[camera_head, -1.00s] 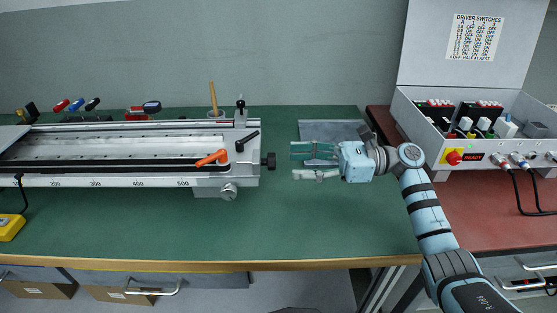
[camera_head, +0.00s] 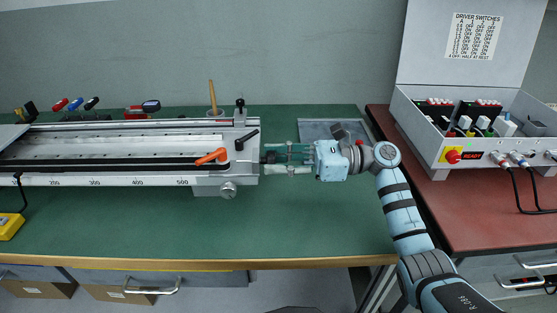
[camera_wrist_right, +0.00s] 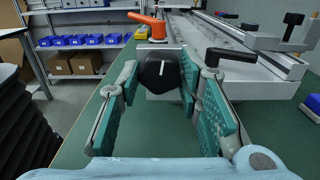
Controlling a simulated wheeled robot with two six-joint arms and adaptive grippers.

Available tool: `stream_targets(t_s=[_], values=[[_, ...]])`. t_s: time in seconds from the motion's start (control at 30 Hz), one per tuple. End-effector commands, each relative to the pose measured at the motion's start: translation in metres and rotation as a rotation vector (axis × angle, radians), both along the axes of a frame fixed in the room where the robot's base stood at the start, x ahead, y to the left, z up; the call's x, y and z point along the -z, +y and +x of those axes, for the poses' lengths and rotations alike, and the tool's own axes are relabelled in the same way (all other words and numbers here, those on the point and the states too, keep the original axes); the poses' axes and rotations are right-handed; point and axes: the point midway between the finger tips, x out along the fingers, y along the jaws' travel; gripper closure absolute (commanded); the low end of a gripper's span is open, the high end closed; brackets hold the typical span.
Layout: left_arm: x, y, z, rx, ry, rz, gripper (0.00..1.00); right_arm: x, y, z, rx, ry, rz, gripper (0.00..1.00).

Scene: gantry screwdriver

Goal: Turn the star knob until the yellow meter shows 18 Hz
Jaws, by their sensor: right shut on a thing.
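The black star knob (camera_wrist_right: 158,70) with a white mark on its face is at the right end of the gantry rail (camera_head: 140,181). My right gripper (camera_head: 271,158) reaches it from the right. In the right wrist view its green-padded fingers (camera_wrist_right: 158,78) are on either side of the knob, shut on it. In the head view the fingers largely hide the knob. The yellow meter (camera_head: 9,226) is cut off at the left edge, and its reading is not visible. My left gripper is not in view.
An orange lever (camera_head: 211,157) and a silver knob (camera_head: 228,190) are on the gantry's end. A grey control box (camera_head: 480,150) with a red switch and cables stands at the right. The green bench front (camera_head: 290,225) is clear.

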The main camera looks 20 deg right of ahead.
Motion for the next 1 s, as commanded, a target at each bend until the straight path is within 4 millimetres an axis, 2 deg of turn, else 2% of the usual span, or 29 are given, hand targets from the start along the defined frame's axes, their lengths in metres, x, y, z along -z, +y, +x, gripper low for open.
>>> stream_targets(t_s=[0.37,0.73,1.0], values=[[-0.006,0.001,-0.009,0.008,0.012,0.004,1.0,-0.001,0.001,0.0,-0.001,0.116,0.03,0.96],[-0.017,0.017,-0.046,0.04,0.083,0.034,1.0,-0.003,0.002,-0.001,-0.001,0.419,0.107,0.96],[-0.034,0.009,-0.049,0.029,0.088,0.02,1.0,-0.003,0.002,-0.002,-0.001,0.671,0.171,0.96]])
